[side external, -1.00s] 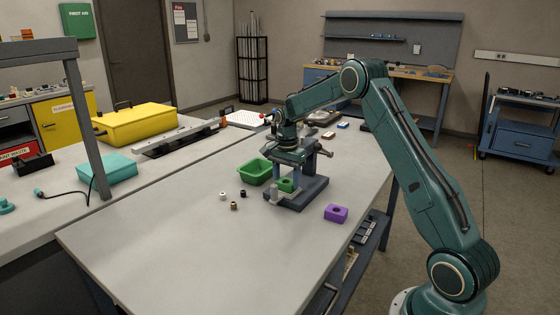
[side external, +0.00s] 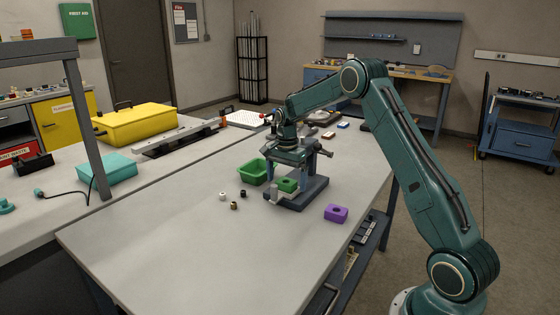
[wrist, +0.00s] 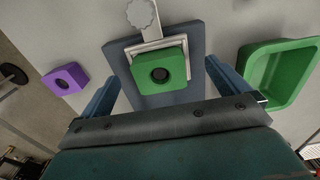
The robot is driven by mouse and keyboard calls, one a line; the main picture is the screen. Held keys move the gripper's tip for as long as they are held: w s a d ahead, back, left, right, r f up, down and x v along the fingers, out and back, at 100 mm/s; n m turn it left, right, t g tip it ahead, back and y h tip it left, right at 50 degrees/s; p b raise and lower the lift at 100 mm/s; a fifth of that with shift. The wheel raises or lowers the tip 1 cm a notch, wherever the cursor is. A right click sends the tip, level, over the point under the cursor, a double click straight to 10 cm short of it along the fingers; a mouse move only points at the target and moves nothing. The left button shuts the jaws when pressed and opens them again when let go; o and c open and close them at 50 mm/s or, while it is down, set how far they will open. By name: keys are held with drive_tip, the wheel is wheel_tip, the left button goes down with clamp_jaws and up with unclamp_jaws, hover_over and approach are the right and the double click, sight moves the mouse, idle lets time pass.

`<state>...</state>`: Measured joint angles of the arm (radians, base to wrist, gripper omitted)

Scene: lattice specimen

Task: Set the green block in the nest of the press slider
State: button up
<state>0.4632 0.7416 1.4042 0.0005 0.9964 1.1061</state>
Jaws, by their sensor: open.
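The green block (wrist: 160,68), with a dark round hole in its top, sits at the pale square frame of the nest (wrist: 150,45) in the wrist view. The frame shows along its far and right edges; the near side is hidden, so I cannot tell how fully it is seated. In the side view the green block (side external: 286,185) is low on the blue-grey press base (side external: 305,197). My gripper (wrist: 161,72) is open, its two blue fingers on either side of the block with gaps. In the side view my gripper (side external: 287,177) is directly over the press.
A purple block (side external: 336,213) with a hole lies right of the press. A green bin (side external: 252,172) stands to the left. Several small round parts (side external: 234,205) lie on the table in front. A pale knob (wrist: 141,12) adjoins the nest.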

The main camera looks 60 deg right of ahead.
sight(286, 183)
drive_tip(key=shift+r, duration=0.2)
drive_tip(key=shift+r, duration=2.3)
drive_tip(key=shift+r, duration=0.15)
wheel_tip(286, 183, up, 14)
drive_tip(key=shift+f, duration=0.25)
